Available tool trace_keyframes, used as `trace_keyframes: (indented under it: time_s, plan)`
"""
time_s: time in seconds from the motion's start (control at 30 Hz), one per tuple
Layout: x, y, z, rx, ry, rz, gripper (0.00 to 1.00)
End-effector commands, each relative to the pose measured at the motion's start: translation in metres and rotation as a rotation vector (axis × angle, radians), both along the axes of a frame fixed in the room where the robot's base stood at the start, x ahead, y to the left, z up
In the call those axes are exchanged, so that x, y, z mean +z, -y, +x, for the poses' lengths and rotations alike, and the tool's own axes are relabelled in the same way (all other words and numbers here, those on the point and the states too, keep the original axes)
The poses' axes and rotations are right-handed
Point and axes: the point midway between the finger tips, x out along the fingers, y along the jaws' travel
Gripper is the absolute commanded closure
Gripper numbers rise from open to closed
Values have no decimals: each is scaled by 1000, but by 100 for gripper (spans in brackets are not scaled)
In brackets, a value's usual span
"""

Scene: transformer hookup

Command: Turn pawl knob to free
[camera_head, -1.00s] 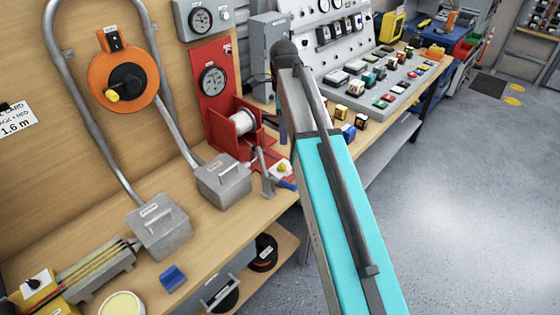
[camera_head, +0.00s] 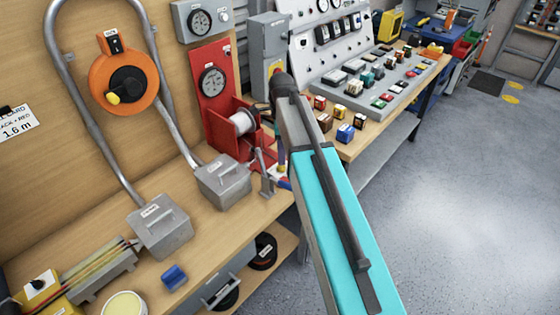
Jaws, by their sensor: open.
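A red stand (camera_head: 228,128) with a white spool (camera_head: 243,121) sits on the bench against the wall. A small upright grey lever or post (camera_head: 264,172) stands just right of it. An orange disc (camera_head: 124,82) with a black hub and a yellow knob (camera_head: 113,97) hangs on the wooden wall. I cannot tell for certain which part is the pawl knob. My turquoise and grey arm link crosses the middle of the view and covers the area just right of the red stand. My gripper is not clearly visible; it appears hidden behind this link.
A grey switch box (camera_head: 268,52) stands behind the arm. A control panel (camera_head: 370,85) and loose coloured blocks (camera_head: 345,133) lie right. The floor (camera_head: 460,220) at right is clear.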

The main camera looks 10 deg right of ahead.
Motion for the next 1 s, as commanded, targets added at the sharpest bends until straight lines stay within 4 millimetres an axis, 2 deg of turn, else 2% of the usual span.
trace_keyframes:
  time_s: [0.3, 0.5, 0.93, 0.97, 1.0]
  plan:
    - [-33, -1, 0, 1, -2, 0, 55]
    - [-48, -1, 0, 1, -1, 0, 55]
    - [-54, -2, 0, 2, 0, 0, 55]
    - [-54, -2, 0, 2, 0, 0, 57]
    - [-54, -2, 0, 2, 0, 0, 64]
